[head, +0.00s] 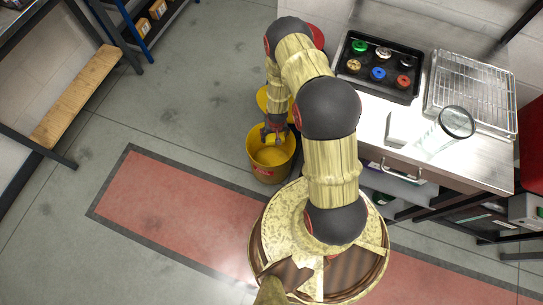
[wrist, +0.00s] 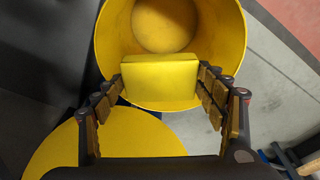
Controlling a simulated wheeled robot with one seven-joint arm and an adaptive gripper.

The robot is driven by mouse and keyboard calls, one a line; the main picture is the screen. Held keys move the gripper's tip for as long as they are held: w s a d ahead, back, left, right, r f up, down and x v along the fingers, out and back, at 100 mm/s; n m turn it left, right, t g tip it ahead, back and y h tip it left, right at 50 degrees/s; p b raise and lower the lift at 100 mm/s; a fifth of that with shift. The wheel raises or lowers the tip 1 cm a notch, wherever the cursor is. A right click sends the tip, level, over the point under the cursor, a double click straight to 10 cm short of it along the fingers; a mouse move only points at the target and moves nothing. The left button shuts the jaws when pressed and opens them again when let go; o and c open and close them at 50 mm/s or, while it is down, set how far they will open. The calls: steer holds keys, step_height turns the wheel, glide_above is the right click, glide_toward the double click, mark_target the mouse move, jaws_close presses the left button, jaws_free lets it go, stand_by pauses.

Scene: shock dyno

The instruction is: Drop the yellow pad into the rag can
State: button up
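The yellow pad (wrist: 160,78) is a flat block held between my fingertips in the wrist view, with a finger touching each side. My gripper (head: 274,133) is over the mouth of the rag can in the head view; its two fingers also show in the wrist view (wrist: 160,84). The rag can (head: 262,173) is a round yellow can with a red label, standing on the floor with its top open. In the wrist view the can's interior (wrist: 226,45) lies behind the pad, and its floor shows bare where visible.
A yellow round disc (wrist: 80,155) lies beside the can mouth, partly hidden by my gripper. A steel bench (head: 408,122) with a black tray (head: 352,83), wire rack (head: 475,90) and magnifier-like ring (head: 457,122) stands right. Open floor (head: 190,120) lies left.

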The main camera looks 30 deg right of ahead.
steer(key=o, duration=0.5)
steer(key=shift+c, duration=0.2)
step_height(320, 180, up, 12)
steer(key=s, duration=0.1)
steer(key=shift+s+a, duration=0.3)
steer(key=shift+a, duration=0.05)
steer(key=shift+f, duration=0.1)
stand_by(0.3)
